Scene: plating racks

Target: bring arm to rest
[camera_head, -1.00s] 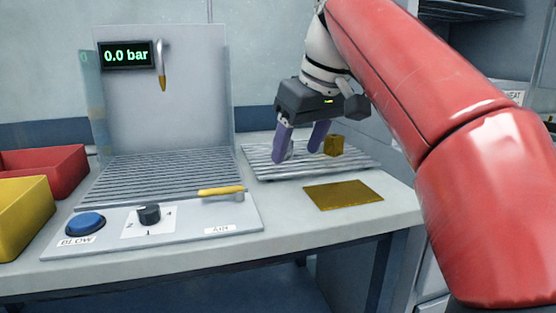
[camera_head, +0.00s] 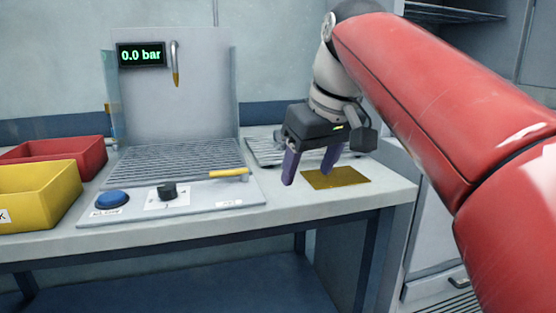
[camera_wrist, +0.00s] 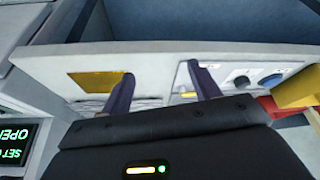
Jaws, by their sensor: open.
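My red arm comes in from the right of the head view. My gripper (camera_head: 309,168) is open, with two purple fingers pointing down and nothing between them. It hangs above the front part of the bench, left of and partly over the flat gold plate (camera_head: 336,179). In the wrist view the fingers (camera_wrist: 160,92) stand apart, with the bench top and its front edge beyond them. The gold plate also shows there (camera_wrist: 100,82), to the left of the fingers.
A slatted rack (camera_head: 262,150) lies behind my gripper, partly hidden. To the left is a blow station with a blue button (camera_head: 112,199), a black knob (camera_head: 167,190), a yellow-handled lever (camera_head: 229,173) and a pressure display (camera_head: 141,55). Red (camera_head: 88,150) and yellow (camera_head: 62,178) bins stand at far left.

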